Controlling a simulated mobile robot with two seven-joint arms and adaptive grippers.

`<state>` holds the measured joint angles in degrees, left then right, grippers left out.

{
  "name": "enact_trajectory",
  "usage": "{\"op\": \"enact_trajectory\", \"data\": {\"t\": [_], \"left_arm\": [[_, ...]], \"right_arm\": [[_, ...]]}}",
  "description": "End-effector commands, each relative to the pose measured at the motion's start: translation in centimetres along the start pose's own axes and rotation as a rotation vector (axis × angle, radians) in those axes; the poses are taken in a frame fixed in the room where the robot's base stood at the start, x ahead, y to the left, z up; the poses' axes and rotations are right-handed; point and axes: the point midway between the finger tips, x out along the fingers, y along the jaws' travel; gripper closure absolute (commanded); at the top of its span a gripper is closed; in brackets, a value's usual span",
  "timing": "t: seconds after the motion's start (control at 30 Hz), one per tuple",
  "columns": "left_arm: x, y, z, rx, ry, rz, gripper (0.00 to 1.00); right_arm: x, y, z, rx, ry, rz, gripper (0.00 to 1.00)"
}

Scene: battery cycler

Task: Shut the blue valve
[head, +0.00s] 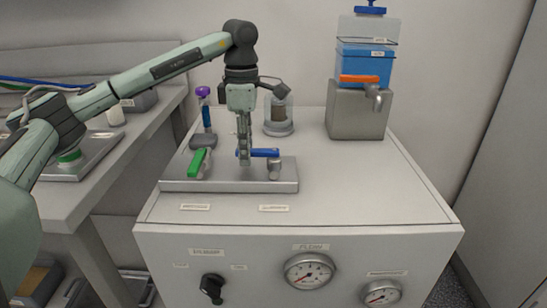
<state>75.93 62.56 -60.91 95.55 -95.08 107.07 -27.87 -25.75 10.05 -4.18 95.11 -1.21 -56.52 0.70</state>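The blue valve (266,153) is at the right end of a flat metal plate (232,185) on the cabinet top. Its blue lever lies crosswise, pointing left from a grey valve body (275,168). My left gripper (244,157) points down at the left end of the blue lever, and its fingers cover that end. I cannot tell whether they touch the lever, or whether they are open or shut on it. My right gripper is not in view.
A green-handled valve (199,163) stands left of my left gripper on the same plate. Behind are a purple-topped tube (205,110), a clear jar (278,118) and a tank with a blue container (364,65). Gauges (309,270) and a black knob (212,287) are on the cabinet front.

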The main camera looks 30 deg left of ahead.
Motion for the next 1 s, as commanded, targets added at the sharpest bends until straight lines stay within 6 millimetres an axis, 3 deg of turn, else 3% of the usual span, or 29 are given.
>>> {"op": "enact_trajectory", "data": {"t": [0.6, 1.0], "left_arm": [[-7.1, 0.4, 0.0, 0.0, -0.003, 0.002, 0.7], [-7.3, 0.3, 0.0, 0.0, -0.001, 0.0, 0.7]], "right_arm": [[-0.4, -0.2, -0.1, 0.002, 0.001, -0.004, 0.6], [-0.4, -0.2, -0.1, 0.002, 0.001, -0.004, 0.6]]}}
